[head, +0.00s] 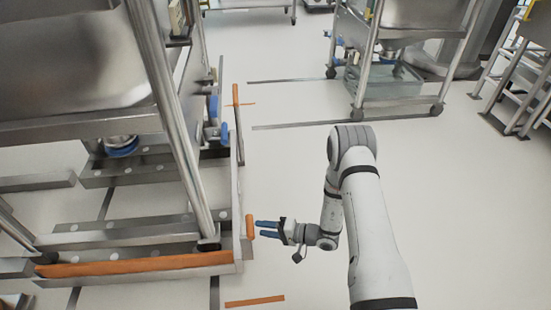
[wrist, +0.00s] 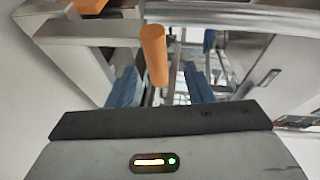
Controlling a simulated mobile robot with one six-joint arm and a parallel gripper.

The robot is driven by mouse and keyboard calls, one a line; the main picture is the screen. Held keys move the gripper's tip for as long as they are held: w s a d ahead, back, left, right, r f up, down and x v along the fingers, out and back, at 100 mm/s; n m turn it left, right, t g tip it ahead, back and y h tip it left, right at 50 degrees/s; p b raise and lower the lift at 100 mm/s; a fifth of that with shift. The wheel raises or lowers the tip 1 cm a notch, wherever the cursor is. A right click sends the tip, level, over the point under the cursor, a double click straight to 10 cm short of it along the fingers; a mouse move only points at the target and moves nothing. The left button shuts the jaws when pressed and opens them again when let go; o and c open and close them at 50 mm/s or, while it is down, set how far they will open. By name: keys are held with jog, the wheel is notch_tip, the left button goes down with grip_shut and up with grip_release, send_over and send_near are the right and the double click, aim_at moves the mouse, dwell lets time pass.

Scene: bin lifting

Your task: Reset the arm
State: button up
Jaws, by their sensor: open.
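My arm reaches out from the lower right of the head view and bends down to the left. My gripper (head: 261,229) has blue fingers and points left at an orange handle (head: 250,227) on the corner of a metal frame. In the wrist view my gripper (wrist: 163,88) is open, its blue fingers spread apart. The orange handle (wrist: 154,55) shows between and beyond them, and I see no contact with either finger. Nothing is held.
A steel cart or bin (head: 70,60) stands over the low metal frame (head: 222,256) at left, with an orange strip (head: 130,265) along its front. Another wheeled cart (head: 395,82) stands at the back right. The pale floor (head: 470,210) right of my arm is clear.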

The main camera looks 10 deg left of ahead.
jog(key=s+d+r+n+g+h+p, duration=0.15)
jog(key=r+p, duration=0.25)
jog(key=r, duration=0.8)
jog(key=s+d+r+n+g+h+p, duration=0.1)
jog(key=s+r+g+p, duration=0.3)
jog(key=r, duration=0.7)
jog(key=s+d+r+n+g+h+p, duration=0.15)
jog(key=r+p, duration=0.35)
jog(key=r, duration=0.7)
jog(key=s+d+r+m+t+h+p, duration=0.1)
jog(key=s+d+r+t+h+p, duration=0.1)
jog(key=r, duration=0.8)
jog(key=s+d+r+m+t+h+p, duration=0.1)
jog(key=s+d+r+t+h+p, duration=0.1)
jog(key=s+d+r+h+p, duration=0.3)
jog(key=s+d+r+m+t+h+p, duration=0.1)
jog(key=s+d+r+t+h+p, duration=0.2)
jog(key=d+r+p, duration=0.7)
jog(key=s+d+r+h, duration=0.1)
jog(key=d+r, duration=0.2)
jog(key=r, duration=0.4)
jog(key=shift+s+r+h, duration=0.2)
jog(key=shift+r+h, duration=0.05)
jog(key=shift+h, duration=0.15)
jog(key=shift+c, duration=0.4)
jog(key=shift+c, duration=0.8)
